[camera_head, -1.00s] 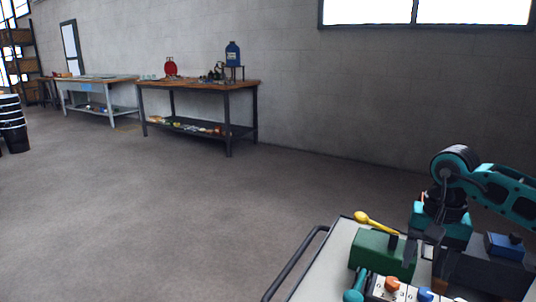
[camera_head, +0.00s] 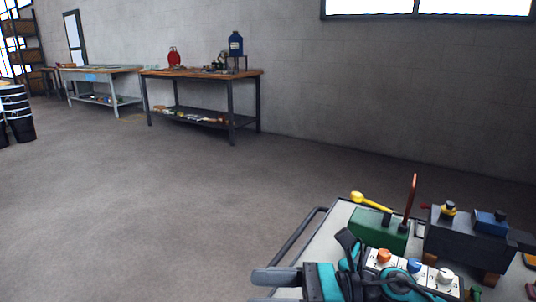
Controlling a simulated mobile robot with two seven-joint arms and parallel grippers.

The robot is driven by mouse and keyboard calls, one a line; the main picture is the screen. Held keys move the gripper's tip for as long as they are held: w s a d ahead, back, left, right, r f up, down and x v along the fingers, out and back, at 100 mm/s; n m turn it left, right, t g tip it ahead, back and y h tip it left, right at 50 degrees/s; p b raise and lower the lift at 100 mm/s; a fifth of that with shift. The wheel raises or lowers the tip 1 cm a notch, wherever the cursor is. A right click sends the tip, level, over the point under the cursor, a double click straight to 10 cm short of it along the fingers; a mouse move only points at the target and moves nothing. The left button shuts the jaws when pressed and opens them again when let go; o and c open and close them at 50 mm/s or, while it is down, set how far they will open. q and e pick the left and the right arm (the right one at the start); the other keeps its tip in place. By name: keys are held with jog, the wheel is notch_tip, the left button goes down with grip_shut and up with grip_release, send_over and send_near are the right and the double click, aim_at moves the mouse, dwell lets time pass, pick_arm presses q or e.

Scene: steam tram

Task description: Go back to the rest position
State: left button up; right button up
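My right gripper (camera_head: 260,288) is low at the bottom of the view, at the near left edge of the cart, with its fingers pointing left. Its two grey fingers look apart, with nothing seen between them; the lower one is partly cut off by the picture edge. The teal and black wrist behind it covers part of the cart top. My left gripper is not in view.
The cart (camera_head: 311,252) carries a green box (camera_head: 378,230) with an upright copper rod (camera_head: 411,196), a yellow spoon-like tool (camera_head: 371,201), a dark block (camera_head: 460,239) and a blue block (camera_head: 491,222). Workbenches (camera_head: 200,73) stand far off by the wall. Open floor lies left.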

jog(key=w+d+f+m+t+h, duration=0.1)
jog(key=d+f+m+t+h, duration=0.25)
jog(key=m+t, duration=0.9)
jog(key=w+d+f+m+t+h, duration=0.25)
jog(key=d+m+h, duration=0.25)
jog(key=m, duration=1.6)
jog(key=s+d+f+m+g+h, duration=0.3)
jog(key=s+f+m, duration=0.3)
jog(key=f+m, duration=0.2)
jog(key=s+d+f+m+g+h, duration=0.2)
jog(key=s+d+f+m+h, duration=0.2)
jog(key=s+f+m, duration=0.4)
pick_arm(q)
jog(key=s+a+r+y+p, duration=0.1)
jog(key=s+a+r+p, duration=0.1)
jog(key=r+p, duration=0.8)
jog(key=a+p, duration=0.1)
jog(key=p, duration=0.4)
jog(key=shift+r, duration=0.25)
pick_arm(e)
notch_tip(320, 180, up, 11)
jog(key=d+n, duration=0.1)
jog(key=d, duration=0.1)
jog(key=shift+w+f, duration=0.2)
jog(key=shift+w, duration=0.25)
